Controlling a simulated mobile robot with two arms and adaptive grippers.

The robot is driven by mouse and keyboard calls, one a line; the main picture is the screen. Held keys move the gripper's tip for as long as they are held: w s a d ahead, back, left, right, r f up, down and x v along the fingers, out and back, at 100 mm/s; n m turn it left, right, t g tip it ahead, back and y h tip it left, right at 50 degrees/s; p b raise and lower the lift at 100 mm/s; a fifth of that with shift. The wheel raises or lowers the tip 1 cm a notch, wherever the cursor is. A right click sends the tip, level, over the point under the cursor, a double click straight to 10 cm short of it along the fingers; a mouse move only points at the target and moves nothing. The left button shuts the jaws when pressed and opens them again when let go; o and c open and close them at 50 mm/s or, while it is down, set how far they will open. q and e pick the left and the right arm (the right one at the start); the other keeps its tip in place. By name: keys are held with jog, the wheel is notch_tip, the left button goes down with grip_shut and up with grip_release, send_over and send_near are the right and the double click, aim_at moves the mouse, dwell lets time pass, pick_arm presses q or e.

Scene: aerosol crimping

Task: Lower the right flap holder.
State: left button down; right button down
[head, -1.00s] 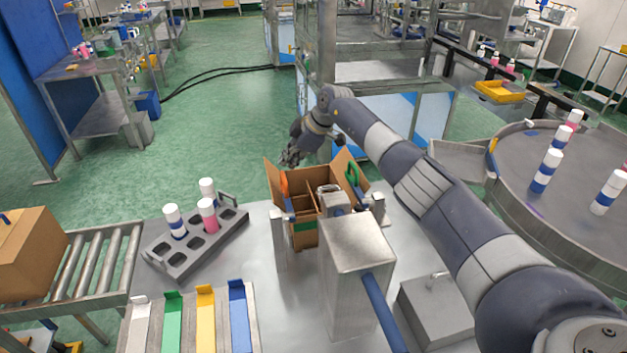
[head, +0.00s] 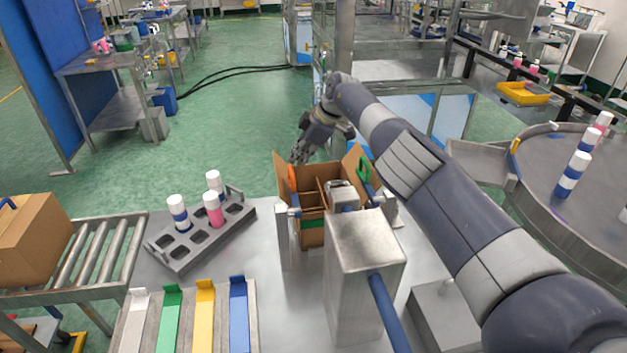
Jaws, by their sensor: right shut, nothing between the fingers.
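An open cardboard box (head: 313,236) with inner dividers stands on the metal table. Its left flap carries an orange piece (head: 292,180) and its right flap a green piece (head: 364,170), seemingly the flap holders; both flaps stand up. A short metal post (head: 284,245) stands at the box's left front corner; one at the right is partly hidden. My right gripper (head: 299,152) is shut and empty, just beyond the box's far side near the left flap, apart from the green piece. My right arm passes over the right of the box. My left gripper is out of view.
A metal block with a blue bar (head: 366,240) stands in front of the box. A grey tray (head: 180,262) with several bottles is at left, colored strips (head: 205,310) in front. A roller conveyor (head: 85,255) and a round table (head: 540,190) flank the worktable.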

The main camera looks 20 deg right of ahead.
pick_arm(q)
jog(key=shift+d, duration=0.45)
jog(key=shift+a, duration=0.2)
pick_arm(e)
jog(key=v, duration=1.2)
dwell(0.6)
